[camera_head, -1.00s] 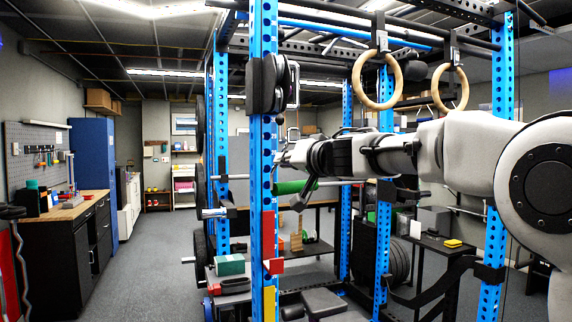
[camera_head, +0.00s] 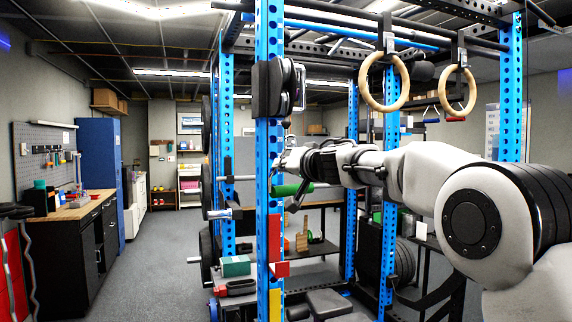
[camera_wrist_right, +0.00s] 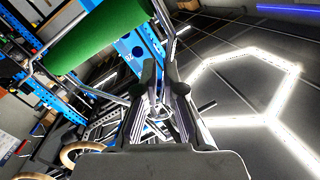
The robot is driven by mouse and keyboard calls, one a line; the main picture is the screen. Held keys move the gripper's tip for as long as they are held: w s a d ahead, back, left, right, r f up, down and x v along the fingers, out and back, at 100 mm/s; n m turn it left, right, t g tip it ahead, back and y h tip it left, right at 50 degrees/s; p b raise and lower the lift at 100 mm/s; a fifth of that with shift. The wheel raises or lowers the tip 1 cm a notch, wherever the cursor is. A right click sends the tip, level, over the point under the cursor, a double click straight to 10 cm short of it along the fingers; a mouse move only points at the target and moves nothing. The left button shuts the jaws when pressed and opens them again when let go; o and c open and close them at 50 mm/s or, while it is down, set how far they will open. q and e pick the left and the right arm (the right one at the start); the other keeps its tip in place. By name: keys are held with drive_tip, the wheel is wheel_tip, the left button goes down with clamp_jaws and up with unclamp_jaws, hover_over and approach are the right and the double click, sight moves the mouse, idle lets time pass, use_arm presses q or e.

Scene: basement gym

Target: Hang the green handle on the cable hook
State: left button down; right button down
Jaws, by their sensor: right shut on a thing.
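The green handle (camera_head: 291,189) hangs level just below my right gripper (camera_head: 281,163), beside the front blue post. In the right wrist view the green grip (camera_wrist_right: 96,38) fills the upper left, with a thin metal frame running from it towards my right gripper (camera_wrist_right: 160,82). The fingers are shut on the handle's metal frame; the exact contact is hard to make out. The cable hook (camera_head: 287,124) seems to be the small fitting below the black pulley block, above my gripper and apart from the handle. It is too small to see clearly. My left gripper is out of view.
The blue rack post (camera_head: 269,150) stands immediately left of my gripper, with the black pulley block (camera_head: 279,88) on it. Wooden rings (camera_head: 385,107) hang above my right arm. A flat bench (camera_head: 328,303) lies below. Open floor is at the left.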

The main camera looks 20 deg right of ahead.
drive_tip(key=shift+w+p, duration=0.5)
drive_tip(key=shift+w, duration=0.75)
drive_tip(key=shift+w+f+p, duration=0.55)
drive_tip(key=shift+p, duration=0.15)
drive_tip(key=c, duration=1.4)
unclamp_jaws()
drive_tip(key=shift+f, duration=0.1)
drive_tip(key=shift+o, duration=0.9)
drive_tip(key=shift+w+a, duration=0.15)
drive_tip(key=shift+w, duration=0.05)
